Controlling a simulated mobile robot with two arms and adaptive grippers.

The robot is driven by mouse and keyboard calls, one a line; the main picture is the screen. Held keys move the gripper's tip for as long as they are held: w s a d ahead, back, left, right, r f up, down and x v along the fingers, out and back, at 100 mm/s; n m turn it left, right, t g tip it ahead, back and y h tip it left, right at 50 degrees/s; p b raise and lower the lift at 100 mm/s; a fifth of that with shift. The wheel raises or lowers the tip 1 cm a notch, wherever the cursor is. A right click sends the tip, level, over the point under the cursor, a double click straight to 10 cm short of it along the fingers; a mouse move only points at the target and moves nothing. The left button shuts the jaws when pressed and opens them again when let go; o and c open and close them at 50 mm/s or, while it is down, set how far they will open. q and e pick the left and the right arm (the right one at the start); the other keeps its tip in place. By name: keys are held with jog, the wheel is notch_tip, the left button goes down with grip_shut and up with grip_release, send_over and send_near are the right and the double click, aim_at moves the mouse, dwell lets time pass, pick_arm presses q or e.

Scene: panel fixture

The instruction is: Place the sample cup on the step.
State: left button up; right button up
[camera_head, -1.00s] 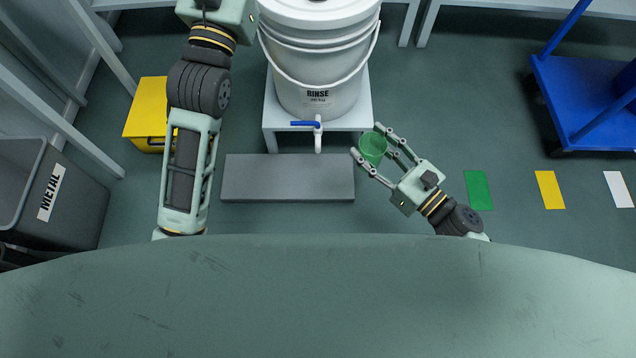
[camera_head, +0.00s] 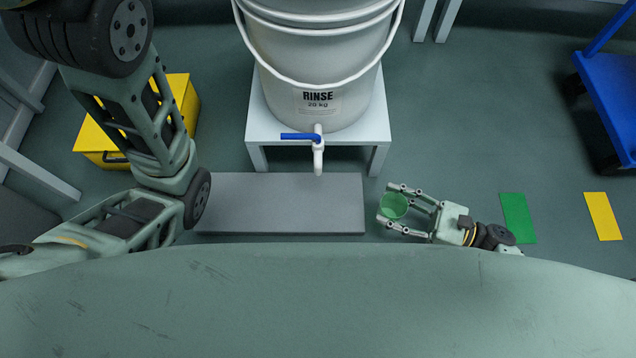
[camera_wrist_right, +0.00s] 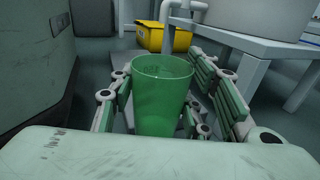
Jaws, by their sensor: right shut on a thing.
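The green translucent sample cup (camera_head: 394,206) is held between the fingers of my right gripper (camera_head: 396,206), just right of the step. In the right wrist view the cup (camera_wrist_right: 161,95) stands upright between the two fingers, its open rim up. The step (camera_head: 280,204) is a low grey slab on the floor in front of the white stand; its top is bare in the head view. The cup is apart from the step's right end. My left arm comes in from the left, and its gripper is outside the head view.
A white RINSE bucket (camera_head: 318,70) with a blue-handled tap (camera_head: 318,145) sits on a white stand (camera_head: 378,130); the spout overhangs the step's back edge. A yellow box (camera_head: 95,140) is at left. Green (camera_head: 518,217) and yellow (camera_head: 603,216) floor patches lie right, below a blue cart (camera_head: 612,105).

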jog(key=f+b+x, duration=0.1)
jog(key=b+x, duration=0.2)
jog(key=x, duration=0.3)
jog(key=f+b+x, duration=0.1)
jog(key=b+x, duration=0.3)
jog(key=x, duration=0.2)
jog(key=f+b+x, duration=0.1)
jog(key=b+x, duration=0.2)
jog(key=x, duration=0.3)
jog(key=shift+f, duration=0.35)
jog(key=shift+r, duration=0.1)
jog(key=o, duration=0.9)
